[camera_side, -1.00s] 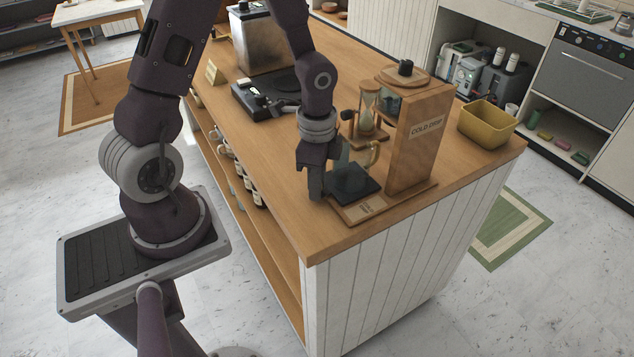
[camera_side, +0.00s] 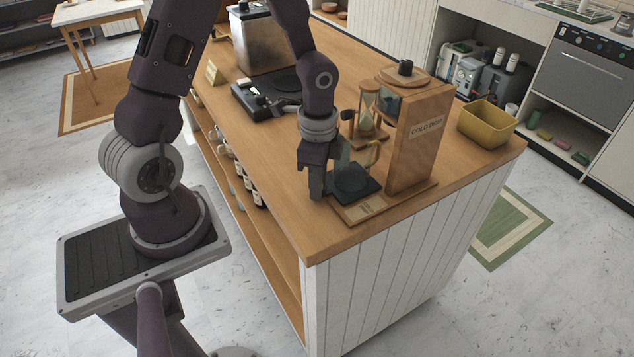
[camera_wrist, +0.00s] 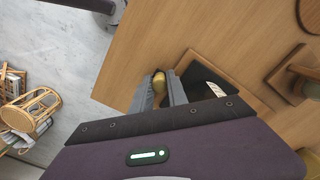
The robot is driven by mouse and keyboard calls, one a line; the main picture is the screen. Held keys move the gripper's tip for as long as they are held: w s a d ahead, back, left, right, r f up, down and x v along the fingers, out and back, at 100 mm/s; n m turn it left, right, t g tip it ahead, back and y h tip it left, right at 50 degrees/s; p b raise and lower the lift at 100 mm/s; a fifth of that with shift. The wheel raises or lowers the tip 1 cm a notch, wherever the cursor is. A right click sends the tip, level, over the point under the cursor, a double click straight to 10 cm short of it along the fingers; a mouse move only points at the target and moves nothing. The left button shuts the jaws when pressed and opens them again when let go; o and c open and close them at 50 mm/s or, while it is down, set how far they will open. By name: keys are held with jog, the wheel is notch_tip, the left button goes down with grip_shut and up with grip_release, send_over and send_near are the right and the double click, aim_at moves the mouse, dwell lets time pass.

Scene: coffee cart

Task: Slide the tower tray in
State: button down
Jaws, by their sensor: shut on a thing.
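The cold drip tower (camera_side: 411,150) is a wooden stand near the front right corner of the counter. The dark, flat tower tray (camera_side: 356,183) lies at its foot, partly over the wooden base (camera_side: 366,209); a dark corner also shows in the wrist view (camera_wrist: 203,74). My gripper (camera_side: 317,194) is low at the tray's left edge. In the wrist view, my fingers (camera_wrist: 158,92) are shut on a small brass-coloured knob (camera_wrist: 159,78) at the tray's side.
An hourglass (camera_side: 368,105) stands behind the jug, left of the tower. A yellow bin (camera_side: 487,124) is at the right counter edge. A black scale-like device (camera_side: 265,98) lies farther back. Small items line the shelf below the left edge. The counter's front corner is clear.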

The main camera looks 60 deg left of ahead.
jog(key=w, duration=0.7)
jog(key=shift+w, duration=0.3)
jog(key=c, duration=1.3)
grip_release()
jog(key=shift+s, duration=0.1)
jog(key=shift+r, duration=0.15)
notch_tip(320, 180, up, 7)
jog(key=shift+f, duration=0.1)
jog(key=shift+c, duration=0.2)
